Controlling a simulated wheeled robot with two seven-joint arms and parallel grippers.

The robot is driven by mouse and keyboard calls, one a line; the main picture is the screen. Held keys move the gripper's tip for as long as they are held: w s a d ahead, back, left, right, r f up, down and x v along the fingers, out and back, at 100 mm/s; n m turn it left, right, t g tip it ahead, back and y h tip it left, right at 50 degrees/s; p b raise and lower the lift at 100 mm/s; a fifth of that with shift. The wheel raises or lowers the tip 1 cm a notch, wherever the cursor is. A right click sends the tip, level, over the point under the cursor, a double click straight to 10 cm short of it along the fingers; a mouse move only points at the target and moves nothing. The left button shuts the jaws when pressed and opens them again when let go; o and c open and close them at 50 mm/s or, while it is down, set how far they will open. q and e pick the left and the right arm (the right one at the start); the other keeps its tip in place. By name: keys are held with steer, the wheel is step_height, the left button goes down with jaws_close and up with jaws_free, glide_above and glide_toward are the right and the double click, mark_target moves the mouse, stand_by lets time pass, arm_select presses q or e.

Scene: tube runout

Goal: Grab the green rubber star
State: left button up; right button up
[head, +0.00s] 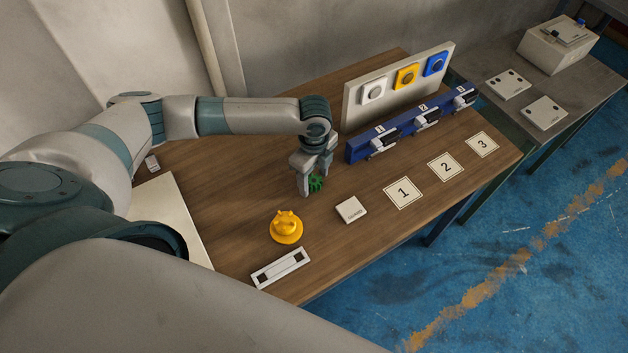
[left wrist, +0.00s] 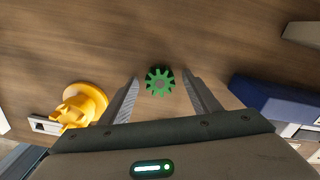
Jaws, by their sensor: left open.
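The green rubber star (head: 316,184) is a small toothed wheel shape with a hole in its middle. It is at my left gripper over the wooden table in the head view. In the left wrist view the green star (left wrist: 160,81) shows between and slightly beyond the two fingertips, with bare space on both sides. My left gripper (head: 312,185) points down and is open, its fingers (left wrist: 162,80) spread to either side of the star. Neither finger appears to touch it. My right gripper is not in either view.
A yellow knobbed piece (head: 286,227) stands in front of the gripper. A white block (head: 351,209) lies to its right. A blue rack (head: 410,127) and an upright panel (head: 348,101) stand behind. Numbered squares (head: 403,193) mark the right side of the table.

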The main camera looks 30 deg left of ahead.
mark_target(314, 180)
arm_select(q)
steer(key=c, duration=1.1)
steer(key=shift+r, duration=0.1)
steer(key=shift+w+r+b, duration=0.1)
steer(key=shift+r+b, duration=0.3)
steer(key=shift+r, duration=0.15)
step_height(314, 180, up, 2)
steer(key=shift+r+b, duration=0.15)
steer(key=shift+b, duration=0.4)
steer(key=d+r+b, duration=0.1)
steer(key=d+r, duration=0.1)
steer(key=d, duration=0.1)
steer(key=s+d+r+b, duration=0.1)
steer(key=d+r, duration=0.2)
steer(key=d, duration=0.1)
steer(key=s+d+r+b, duration=0.1)
steer(key=d+r, duration=0.1)
steer(key=d, duration=0.2)
steer(key=shift+d+r, duration=0.25)
